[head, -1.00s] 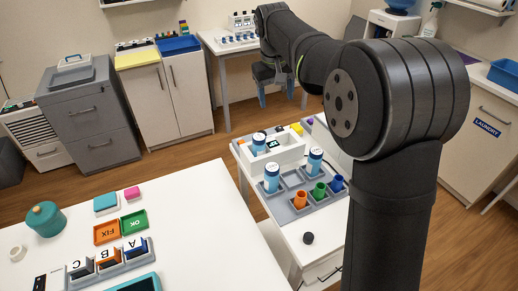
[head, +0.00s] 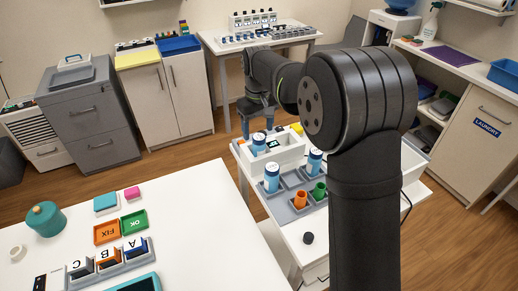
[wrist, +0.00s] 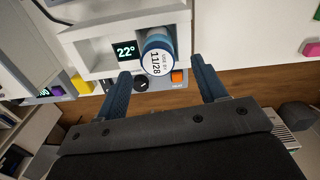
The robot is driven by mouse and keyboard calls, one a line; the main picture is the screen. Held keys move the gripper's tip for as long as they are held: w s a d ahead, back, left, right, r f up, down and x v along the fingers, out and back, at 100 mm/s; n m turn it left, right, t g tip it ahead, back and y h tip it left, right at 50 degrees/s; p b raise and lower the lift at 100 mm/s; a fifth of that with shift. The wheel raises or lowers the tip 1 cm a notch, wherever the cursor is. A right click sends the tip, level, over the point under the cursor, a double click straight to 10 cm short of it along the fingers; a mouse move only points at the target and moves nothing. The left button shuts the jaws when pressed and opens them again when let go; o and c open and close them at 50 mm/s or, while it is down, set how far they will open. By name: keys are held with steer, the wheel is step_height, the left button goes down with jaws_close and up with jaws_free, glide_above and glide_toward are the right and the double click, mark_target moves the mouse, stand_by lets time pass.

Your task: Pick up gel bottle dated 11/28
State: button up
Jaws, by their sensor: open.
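The gel bottle dated 11/28 (wrist: 158,62) shows its round white lid label and blue body in the wrist view. It stands in the white unit with the 22° display, and in the head view (head: 258,144) it is at the unit's left end. My gripper (head: 257,124) is open and empty, just above and behind this bottle in the head view. In the wrist view its two blue fingers (wrist: 161,72) are spread to either side of the bottle, with gaps. Two similar blue-white bottles, one front left (head: 272,178) and one at right (head: 314,162), stand in the grey tray; their dates are unreadable.
The white unit (head: 287,156) surrounds the bottle closely. An orange cup (head: 272,199) and a green cup (head: 319,191) sit in the grey tray. A black knob (wrist: 140,83) and an orange button (wrist: 177,76) are near the fingers. A white table (head: 190,205) stands at front left.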

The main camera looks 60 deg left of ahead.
mark_target(259, 137)
step_height(259, 137, down, 5)
steer(key=shift+w+d+f, duration=0.1)
steer(key=shift+c, duration=0.3)
steer(key=c, duration=1.1)
